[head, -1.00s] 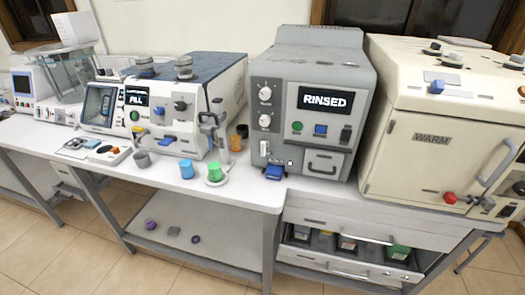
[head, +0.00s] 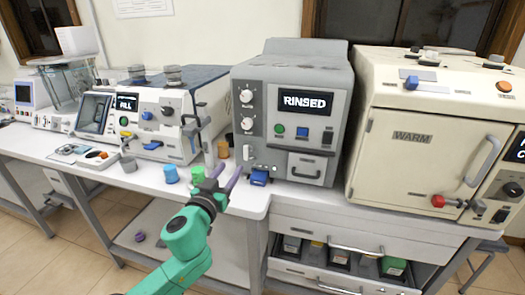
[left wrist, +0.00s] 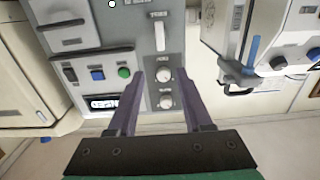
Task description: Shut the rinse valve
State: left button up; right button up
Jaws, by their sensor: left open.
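The grey machine (head: 335,104) stands on the bench with its display reading RINSED. On the left of its front are two round white knobs, with a white lever (head: 246,152) below them. The lever also shows upright in the upside-down left wrist view (left wrist: 159,37). A blue block-like part (head: 260,177) sits at the machine's front foot. I cannot read which is marked as the rinse valve. My left gripper (head: 230,166) is open and empty, in front of the machine's lower left. In the left wrist view its fingers (left wrist: 162,74) point toward the knob and lever column, apart from them.
A machine reading FILL (head: 150,110) is at left, and a cream WARM cabinet (head: 430,135) is at right. Blue (head: 171,174) and green (head: 197,175) cups and an orange jar (head: 223,148) stand near my gripper. An open drawer (head: 345,262) lies below the bench.

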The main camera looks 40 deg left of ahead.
aim_at(245, 148)
pick_arm(q)
jog(key=p+x, duration=0.2)
jog(key=x, duration=1.2)
jog(key=shift+w+a, duration=0.1)
jog(key=shift+a, duration=0.15)
jog(key=shift+c, duration=0.3)
jog(key=shift+f, duration=0.1)
grip_shut()
